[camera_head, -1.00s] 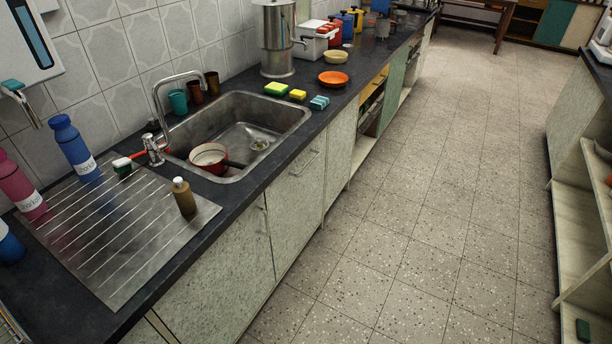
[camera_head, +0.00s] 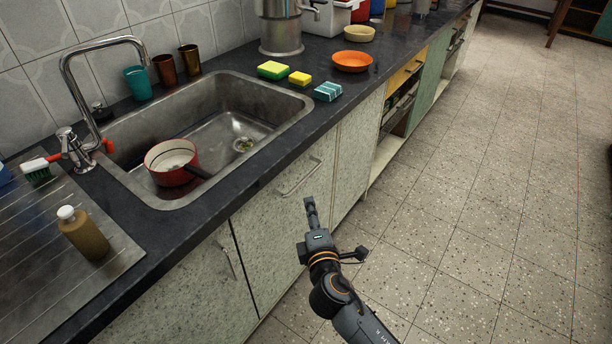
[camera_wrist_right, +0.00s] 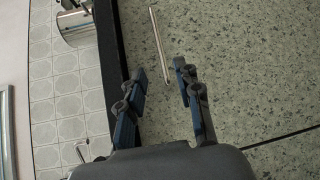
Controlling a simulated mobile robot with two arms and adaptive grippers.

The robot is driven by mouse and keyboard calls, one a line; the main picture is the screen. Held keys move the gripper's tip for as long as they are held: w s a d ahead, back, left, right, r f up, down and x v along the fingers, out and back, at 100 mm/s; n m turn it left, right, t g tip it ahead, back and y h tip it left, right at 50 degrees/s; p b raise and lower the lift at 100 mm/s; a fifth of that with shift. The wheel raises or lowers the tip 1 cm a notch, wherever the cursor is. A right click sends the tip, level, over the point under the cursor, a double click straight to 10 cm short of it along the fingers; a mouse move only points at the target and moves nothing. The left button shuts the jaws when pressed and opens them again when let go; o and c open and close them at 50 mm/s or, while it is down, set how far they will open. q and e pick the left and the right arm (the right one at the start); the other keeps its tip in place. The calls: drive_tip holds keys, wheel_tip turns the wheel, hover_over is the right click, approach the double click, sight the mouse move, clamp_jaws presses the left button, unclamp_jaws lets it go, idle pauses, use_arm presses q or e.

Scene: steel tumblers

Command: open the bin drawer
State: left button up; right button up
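The speckled grey-green front (camera_head: 285,225) below the sink, likely the bin drawer, is closed and flush with its neighbours. Its slim metal bar handle (camera_head: 300,178) sits near the top edge; it also shows in the right wrist view as a pale bar (camera_wrist_right: 160,45). My right gripper (camera_head: 310,204) is in front of this panel, just below and right of the handle. In the right wrist view my right gripper (camera_wrist_right: 159,72) is open, its fingers apart and empty. The bar lies ahead, in line with the gap; contact cannot be told. My left gripper is not in view.
The dark worktop edge (camera_head: 262,172) overhangs just above the handle. A red pot (camera_head: 172,163) sits in the sink. Another front with a handle (camera_head: 226,257) is on the left. The tiled floor (camera_head: 450,260) to the right is clear.

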drive_tip(key=b, duration=0.1)
approach(303, 179)
drive_tip(key=w+f, duration=0.1)
drive_tip(key=w, duration=0.4)
drive_tip(key=w+b, duration=0.1)
drive_tip(key=w, duration=0.1)
drive_tip(key=w+a+f, duration=0.1)
drive_tip(key=w, duration=0.1)
drive_tip(key=shift+b, duration=0.4)
drive_tip(key=shift+w+a, duration=0.15)
drive_tip(key=shift+w, duration=0.3)
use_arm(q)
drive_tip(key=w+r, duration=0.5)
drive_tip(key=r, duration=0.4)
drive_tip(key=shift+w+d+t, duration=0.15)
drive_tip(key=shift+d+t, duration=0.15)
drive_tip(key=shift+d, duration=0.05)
use_arm(e)
drive_tip(key=shift+c, duration=0.2)
clamp_jaws()
